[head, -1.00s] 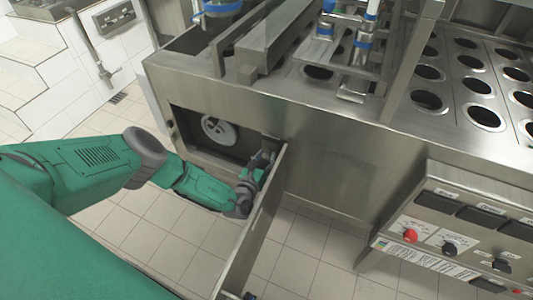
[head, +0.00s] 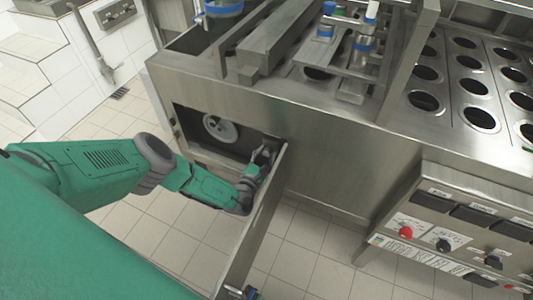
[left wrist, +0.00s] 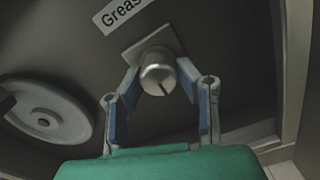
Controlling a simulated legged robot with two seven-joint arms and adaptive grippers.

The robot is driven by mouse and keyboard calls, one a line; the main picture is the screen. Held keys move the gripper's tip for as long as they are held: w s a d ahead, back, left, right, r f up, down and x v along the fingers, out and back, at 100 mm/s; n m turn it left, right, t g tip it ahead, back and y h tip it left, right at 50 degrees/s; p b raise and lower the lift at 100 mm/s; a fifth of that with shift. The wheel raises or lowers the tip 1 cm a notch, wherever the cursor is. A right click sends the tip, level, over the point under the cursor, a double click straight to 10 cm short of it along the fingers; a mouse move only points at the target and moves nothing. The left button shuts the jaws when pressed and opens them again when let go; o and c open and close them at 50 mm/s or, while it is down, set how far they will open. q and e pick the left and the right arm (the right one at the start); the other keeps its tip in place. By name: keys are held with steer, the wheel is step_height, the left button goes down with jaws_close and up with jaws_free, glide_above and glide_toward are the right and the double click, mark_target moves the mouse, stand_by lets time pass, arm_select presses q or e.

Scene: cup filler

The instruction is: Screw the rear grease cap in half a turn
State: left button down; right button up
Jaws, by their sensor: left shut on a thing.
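The metal grease cap (left wrist: 158,76), a round knob with a slot, sits on a square plate inside the dark compartment, below a label that begins "Greas". In the left wrist view my left gripper (left wrist: 160,80) has its two blue-padded fingers on either side of the cap, shut on it. In the head view the left gripper (head: 263,156) reaches into the right end of the compartment opening, and the cap is hidden there. Whether this is the rear cap cannot be told from other caps. My right gripper is not in view.
A pale round handwheel (head: 220,128) is in the compartment, left of the gripper; it also shows in the left wrist view (left wrist: 46,112). The open door (head: 252,222) stands close along the right of my left arm. A control panel (head: 455,235) is at right.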

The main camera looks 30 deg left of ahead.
arm_select(q)
steer(key=shift+s+d+f, duration=0.1)
steer(key=shift+s+f, duration=0.15)
steer(key=shift+f, duration=0.05)
steer(key=c, duration=1.2)
jaws_free()
steer(key=shift+w, duration=0.15)
steer(key=shift+r, duration=0.1)
steer(key=shift+s, duration=0.3)
steer(key=s, duration=1.1)
steer(key=shift+s+d, duration=0.15)
steer(key=shift+d, duration=0.1)
